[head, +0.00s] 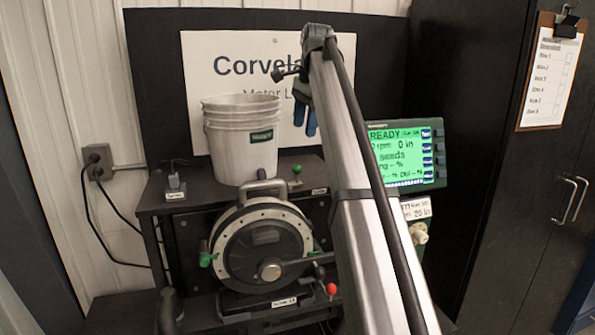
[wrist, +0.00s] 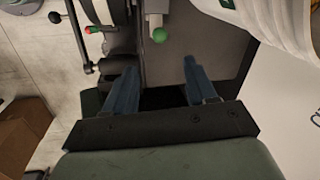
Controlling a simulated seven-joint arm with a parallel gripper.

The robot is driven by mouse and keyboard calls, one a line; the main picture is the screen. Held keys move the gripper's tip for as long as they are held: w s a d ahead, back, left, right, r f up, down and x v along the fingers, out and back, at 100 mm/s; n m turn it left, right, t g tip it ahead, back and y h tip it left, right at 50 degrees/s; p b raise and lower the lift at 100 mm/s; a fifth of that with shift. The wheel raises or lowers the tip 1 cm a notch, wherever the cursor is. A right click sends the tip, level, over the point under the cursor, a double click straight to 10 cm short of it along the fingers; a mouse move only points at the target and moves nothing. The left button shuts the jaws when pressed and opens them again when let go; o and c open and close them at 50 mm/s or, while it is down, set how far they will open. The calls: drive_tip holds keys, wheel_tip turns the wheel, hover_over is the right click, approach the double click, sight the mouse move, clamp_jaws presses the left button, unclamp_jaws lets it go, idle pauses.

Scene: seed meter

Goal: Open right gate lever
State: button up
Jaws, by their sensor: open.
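The seed meter (head: 262,245) is a round dark housing with a pale rim, standing upright on the bench. Several levers with coloured knobs sit around it: a green knob (head: 297,169) on the bench top to its right, a red knob (head: 331,289) at its lower right and a green knob (head: 206,260) on its left. No label I can read says which is the right gate lever. In the wrist view a green ball knob (wrist: 159,35) lies beyond my gripper (wrist: 158,66), roughly between the fingers' lines. My gripper is open and empty, its blue fingers apart; in the head view my arm partly hides it.
A green-screened monitor (head: 405,152) is at right, partly behind my arm. A white sign (head: 235,70) hangs at the back. A dark cabinet (head: 500,200) stands far right.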

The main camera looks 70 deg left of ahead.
sight(298, 170)
drive_tip(key=x, duration=1.4)
drive_tip(key=shift+s+a+f, duration=0.1)
drive_tip(key=shift+s+f, duration=0.05)
drive_tip(key=shift+f, duration=0.2)
clamp_jaws()
